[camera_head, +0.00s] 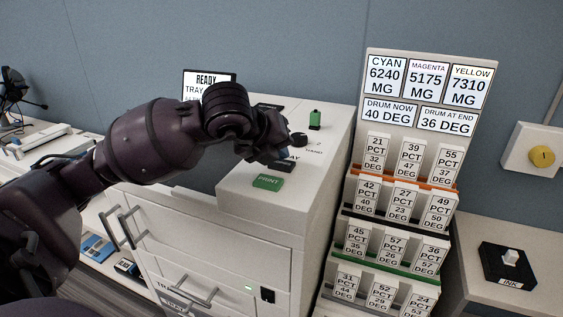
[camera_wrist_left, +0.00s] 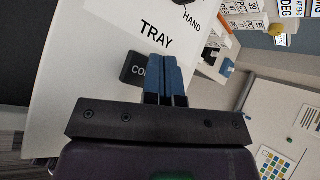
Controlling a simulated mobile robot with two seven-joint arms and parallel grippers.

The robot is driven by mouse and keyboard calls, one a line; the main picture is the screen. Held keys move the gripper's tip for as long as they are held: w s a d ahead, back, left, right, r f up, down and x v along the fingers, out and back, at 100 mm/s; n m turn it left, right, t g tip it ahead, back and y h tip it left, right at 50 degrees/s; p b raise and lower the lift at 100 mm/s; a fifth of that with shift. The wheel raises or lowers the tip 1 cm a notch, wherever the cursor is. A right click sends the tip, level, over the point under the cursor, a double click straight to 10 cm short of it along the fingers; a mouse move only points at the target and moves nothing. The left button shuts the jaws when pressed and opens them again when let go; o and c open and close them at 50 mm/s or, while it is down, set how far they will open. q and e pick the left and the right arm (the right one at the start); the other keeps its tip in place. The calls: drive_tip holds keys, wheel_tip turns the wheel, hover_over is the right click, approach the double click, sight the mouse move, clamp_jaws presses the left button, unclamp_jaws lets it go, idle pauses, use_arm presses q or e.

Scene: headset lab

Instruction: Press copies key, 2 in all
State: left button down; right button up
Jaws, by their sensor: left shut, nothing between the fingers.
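The copies key (camera_wrist_left: 134,70) is a dark block on the white printer top. Its lettering is partly covered by my left gripper's fingers in the left wrist view. A dark key (camera_head: 286,167), apparently the same one, shows just below the gripper in the head view. My left gripper (camera_head: 284,152) is shut and empty, over the key area. In the left wrist view its blue fingertips (camera_wrist_left: 171,60) lie together beside and partly over the key. Whether they touch it I cannot tell. The display (camera_head: 209,79) reads READY and TRAY, its lower part hidden by my arm. My right gripper is not visible.
A green PRINT key (camera_head: 267,181) lies nearer the printer's front edge. A dark knob (camera_head: 299,139) and a green switch (camera_head: 315,119) stand farther back. A stepped rack of labelled cartons (camera_head: 400,200) stands right of the printer, and an INK box (camera_head: 508,266) farther right.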

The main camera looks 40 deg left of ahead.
sight(279, 162)
use_arm(q)
drive_tip(key=shift+r, duration=0.6)
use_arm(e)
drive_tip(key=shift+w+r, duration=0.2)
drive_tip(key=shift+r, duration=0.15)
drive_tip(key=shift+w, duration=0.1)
use_arm(q)
drive_tip(key=shift+r+p, duration=0.4)
drive_tip(key=shift+r, duration=0.1)
wheel_tip(279, 162, up, 2)
drive_tip(key=shift+r+p, duration=0.1)
drive_tip(key=shift+p, duration=0.4)
drive_tip(key=shift+r+p, duration=0.4)
drive_tip(key=shift+r, duration=0.5)
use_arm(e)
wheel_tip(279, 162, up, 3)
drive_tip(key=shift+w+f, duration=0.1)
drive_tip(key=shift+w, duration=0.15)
